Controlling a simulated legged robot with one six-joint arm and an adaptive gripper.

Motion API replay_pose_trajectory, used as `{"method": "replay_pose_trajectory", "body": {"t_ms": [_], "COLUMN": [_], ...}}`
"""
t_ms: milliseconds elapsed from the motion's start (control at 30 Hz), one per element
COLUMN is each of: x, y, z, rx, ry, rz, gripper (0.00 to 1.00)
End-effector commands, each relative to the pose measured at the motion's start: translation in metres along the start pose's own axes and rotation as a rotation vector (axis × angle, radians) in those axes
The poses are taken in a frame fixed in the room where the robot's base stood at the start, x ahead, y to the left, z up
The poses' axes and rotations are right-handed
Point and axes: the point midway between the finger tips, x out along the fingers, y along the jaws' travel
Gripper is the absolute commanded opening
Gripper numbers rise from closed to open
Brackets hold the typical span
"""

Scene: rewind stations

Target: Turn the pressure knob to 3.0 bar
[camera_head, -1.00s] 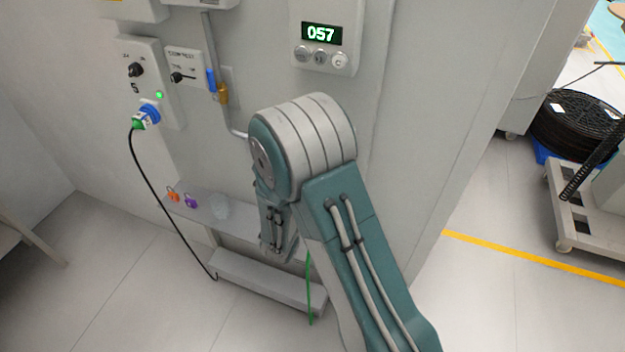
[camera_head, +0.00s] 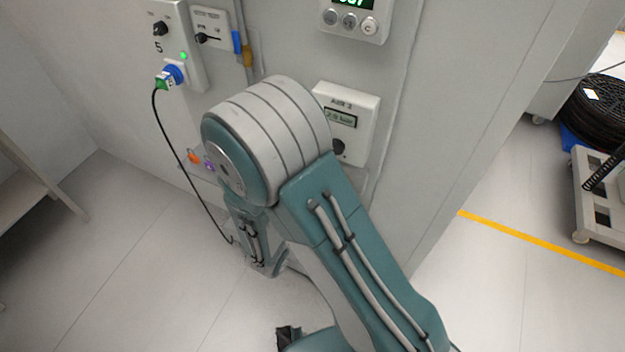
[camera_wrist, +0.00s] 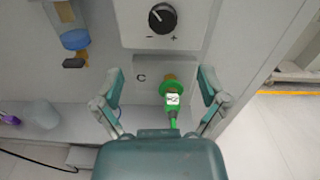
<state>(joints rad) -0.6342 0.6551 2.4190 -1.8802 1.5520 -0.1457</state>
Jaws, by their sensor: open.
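The white AUX 2 panel (camera_head: 362,103) is on the grey wall in the head view, partly behind my arm. Its small display (camera_head: 341,118) appears to read 2.5 bar. The dark pressure knob (camera_head: 339,147) is below it, partly covered by my arm. In the wrist view the round black knob (camera_wrist: 162,18) shows at the top, with a white pointer line and minus and plus marks beneath. My gripper (camera_wrist: 161,82) is open and empty, with fingers wide apart. The knob lies above the fingertips in the picture, apart from them.
A green plug with a green hose (camera_wrist: 173,100) sits at port C, seen between my fingers. A ledge with a translucent cup (camera_wrist: 41,114) is lower left. A counter unit (camera_head: 354,20) hangs above the panel.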

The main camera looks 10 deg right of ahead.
Motion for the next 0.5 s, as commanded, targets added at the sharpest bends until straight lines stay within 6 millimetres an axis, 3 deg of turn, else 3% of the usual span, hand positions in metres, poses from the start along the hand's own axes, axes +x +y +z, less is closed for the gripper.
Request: {"method": "replay_pose_trajectory", "body": {"t_ms": [333,500], "x": [0.013,0.037], "y": [-0.003,-0.004], "z": [0.001,0.0], "rx": [-0.072,-0.071], "ry": [0.003,0.003], "rz": [-0.003,-0.007], "gripper": [0.93,0.93]}}
